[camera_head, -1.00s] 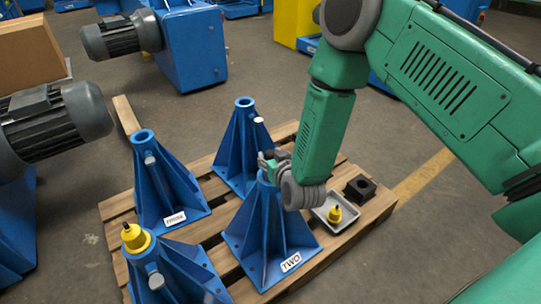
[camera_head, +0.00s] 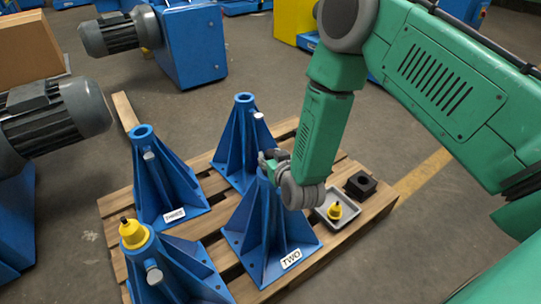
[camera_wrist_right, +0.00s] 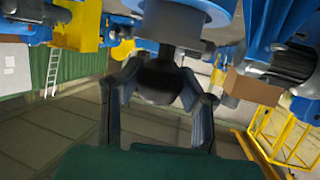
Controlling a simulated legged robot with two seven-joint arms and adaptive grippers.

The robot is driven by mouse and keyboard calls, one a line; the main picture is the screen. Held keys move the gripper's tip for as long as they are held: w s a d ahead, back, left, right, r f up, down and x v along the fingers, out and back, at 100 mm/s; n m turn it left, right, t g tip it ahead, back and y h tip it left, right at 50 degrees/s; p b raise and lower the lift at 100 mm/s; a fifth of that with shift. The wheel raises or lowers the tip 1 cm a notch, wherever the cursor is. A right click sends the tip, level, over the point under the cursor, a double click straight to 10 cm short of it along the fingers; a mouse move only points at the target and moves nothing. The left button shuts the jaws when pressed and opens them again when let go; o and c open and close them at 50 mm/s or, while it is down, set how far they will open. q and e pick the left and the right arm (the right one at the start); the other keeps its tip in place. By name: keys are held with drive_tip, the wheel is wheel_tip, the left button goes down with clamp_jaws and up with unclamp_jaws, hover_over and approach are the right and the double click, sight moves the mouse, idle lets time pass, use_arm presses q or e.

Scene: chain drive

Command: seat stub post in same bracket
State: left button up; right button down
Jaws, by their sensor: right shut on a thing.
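The blue bracket labelled TWO (camera_head: 262,225) stands upright on the pallet, its top partly covered by my right gripper. My right gripper (camera_head: 270,160) is at the top of this bracket. In the right wrist view its fingers (camera_wrist_right: 158,88) are closed around a dark rounded piece (camera_wrist_right: 160,75) with a short dark stem, below a blue round part (camera_wrist_right: 190,12). I take this piece for the stub post, but its full shape is hidden; I cannot tell how deep it sits. Other brackets have short pale posts, such as one on the left bracket (camera_head: 150,158). My left gripper is out of view.
A yellow piece with a black tip (camera_head: 133,233) sits on the front-left bracket (camera_head: 175,270). A grey tray (camera_head: 322,217) holds another yellow piece (camera_head: 335,210), beside a black block (camera_head: 361,185). A further bracket (camera_head: 243,145) stands behind, all on the wooden pallet (camera_head: 345,232).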

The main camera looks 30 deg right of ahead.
drive_tip(key=shift+w+f+b, duration=0.1)
drive_tip(key=shift+f+b, duration=0.35)
drive_tip(key=shift+f, duration=0.25)
drive_tip(key=c, duration=1.1)
unclamp_jaws()
drive_tip(key=shift+o, duration=0.2)
drive_tip(key=shift+s+f, duration=0.15)
drive_tip(key=shift+s, duration=0.05)
drive_tip(key=v, duration=1.1)
drive_tip(key=shift+s, duration=0.35)
drive_tip(key=shift+s, duration=0.1)
